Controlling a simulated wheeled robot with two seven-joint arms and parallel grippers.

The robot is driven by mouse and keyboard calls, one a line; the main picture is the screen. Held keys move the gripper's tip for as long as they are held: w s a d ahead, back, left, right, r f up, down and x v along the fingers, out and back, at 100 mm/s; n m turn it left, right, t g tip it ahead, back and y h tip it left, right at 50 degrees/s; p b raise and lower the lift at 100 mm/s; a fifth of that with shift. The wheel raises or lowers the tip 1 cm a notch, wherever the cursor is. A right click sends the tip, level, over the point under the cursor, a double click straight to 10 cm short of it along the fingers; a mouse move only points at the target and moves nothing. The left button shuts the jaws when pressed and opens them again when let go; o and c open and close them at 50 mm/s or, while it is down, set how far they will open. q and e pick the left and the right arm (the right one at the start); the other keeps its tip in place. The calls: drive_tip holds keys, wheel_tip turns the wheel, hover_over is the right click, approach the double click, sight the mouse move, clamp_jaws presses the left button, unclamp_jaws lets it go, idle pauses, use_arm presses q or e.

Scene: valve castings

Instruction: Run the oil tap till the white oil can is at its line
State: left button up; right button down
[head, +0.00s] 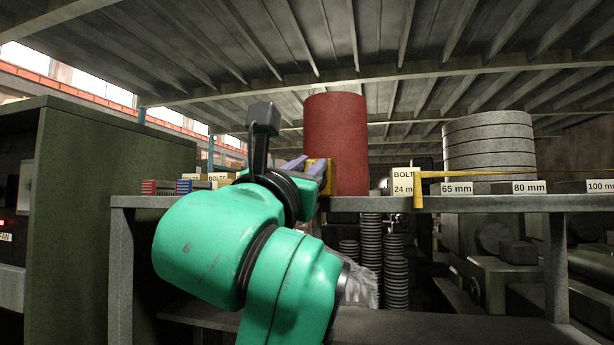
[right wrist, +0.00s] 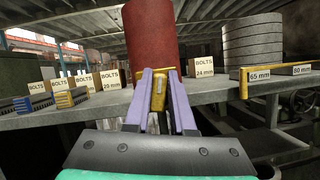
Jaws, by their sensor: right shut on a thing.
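My right gripper (head: 312,170) is at the shelf's height, with its purple fingers pointing at a red cylinder (head: 337,125). In the right wrist view the gripper (right wrist: 160,88) is shut on a yellow piece (right wrist: 158,92) in front of the red cylinder (right wrist: 150,38). The yellow piece (head: 322,166) also shows beside the cylinder in the head view. I cannot tell whether it is the tap's handle or is fixed to the cylinder. I make out no white oil can and no oil line. My left gripper is not in view.
A grey shelf (head: 380,204) runs across. It carries bolt boxes (head: 402,180), a yellow hooked bar (head: 417,192), a stack of grey rings (head: 488,145) and size labels (head: 457,188). A dark green cabinet (head: 90,200) stands at left. More ring stacks (head: 396,270) are below the shelf.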

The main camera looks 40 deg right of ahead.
drive_tip(key=c, duration=0.8)
unclamp_jaws()
drive_tip(key=shift+o, duration=0.2)
drive_tip(key=shift+d, duration=0.1)
drive_tip(key=b+v, duration=0.7)
drive_tip(key=v, duration=0.7)
drive_tip(key=shift+a, duration=0.25)
drive_tip(key=shift+f, duration=0.15)
